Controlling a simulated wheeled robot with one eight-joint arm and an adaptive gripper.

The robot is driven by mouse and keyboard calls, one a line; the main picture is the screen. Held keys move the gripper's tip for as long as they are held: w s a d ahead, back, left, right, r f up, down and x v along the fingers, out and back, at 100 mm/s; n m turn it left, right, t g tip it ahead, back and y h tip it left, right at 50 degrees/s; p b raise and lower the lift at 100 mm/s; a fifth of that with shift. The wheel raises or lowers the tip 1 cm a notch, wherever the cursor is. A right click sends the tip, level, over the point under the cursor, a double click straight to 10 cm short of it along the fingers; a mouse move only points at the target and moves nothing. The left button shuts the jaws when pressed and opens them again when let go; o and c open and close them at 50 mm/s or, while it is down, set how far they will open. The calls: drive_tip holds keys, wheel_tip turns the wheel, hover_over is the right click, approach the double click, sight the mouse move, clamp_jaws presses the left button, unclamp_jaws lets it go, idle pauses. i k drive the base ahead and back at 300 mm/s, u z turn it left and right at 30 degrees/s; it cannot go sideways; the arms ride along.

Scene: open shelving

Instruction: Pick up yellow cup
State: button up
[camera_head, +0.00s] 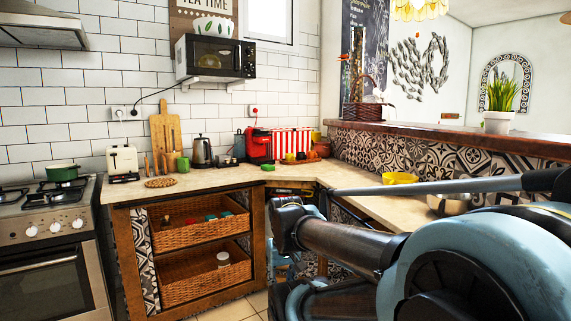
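A small yellow object (290,157), which may be the yellow cup, stands on the far counter in front of a red-and-white striped box. It is too small to tell its shape clearly. A wider yellow bowl-like vessel (399,178) sits on the right counter, below the raised ledge and behind my arm. My arm fills the lower right of the view, and its links cover part of the right counter. I cannot make out my gripper's fingers; they are out of view or hidden.
The red coffee machine (258,146), striped box (292,142), kettle (202,152), green cup (183,164) and toaster (123,162) stand along the wall. A metal bowl (449,205) is partly behind my arm. The counter's front middle (235,176) is mostly clear.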

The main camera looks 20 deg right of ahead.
sight(290, 157)
drive_tip(key=u, duration=1.05)
drive_tip(key=i, duration=1.9)
drive_tip(key=z, duration=2.3)
drive_tip(key=i, duration=0.9)
drive_tip(key=z, duration=0.05)
